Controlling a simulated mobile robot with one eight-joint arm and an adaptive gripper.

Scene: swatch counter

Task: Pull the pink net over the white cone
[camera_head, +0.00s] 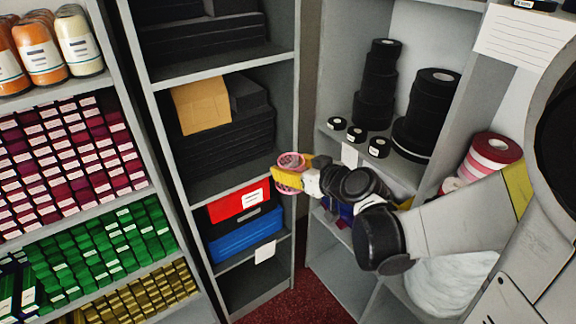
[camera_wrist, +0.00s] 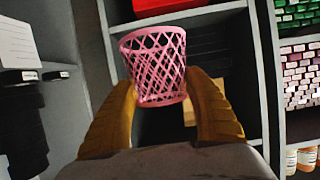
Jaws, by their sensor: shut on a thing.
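The pink net (camera_wrist: 153,66) is an open lattice tube, held between the two yellow fingers of my gripper (camera_wrist: 163,88) in the wrist view. In the head view the pink net (camera_head: 291,161) shows at the tip of my gripper (camera_head: 288,173), in front of the gap between two grey shelf units. My gripper is shut on it, and the net is in the air, apart from the shelves. I cannot make out a white cone for certain in either view.
A grey shelf (camera_head: 222,190) holds a red box (camera_head: 238,202) and a blue box (camera_head: 245,236). Black rolls (camera_head: 431,100) stand on the right-hand shelf. A whitish lumpy bundle (camera_head: 450,285) lies low at right. Colourful swatch racks (camera_head: 75,150) fill the left.

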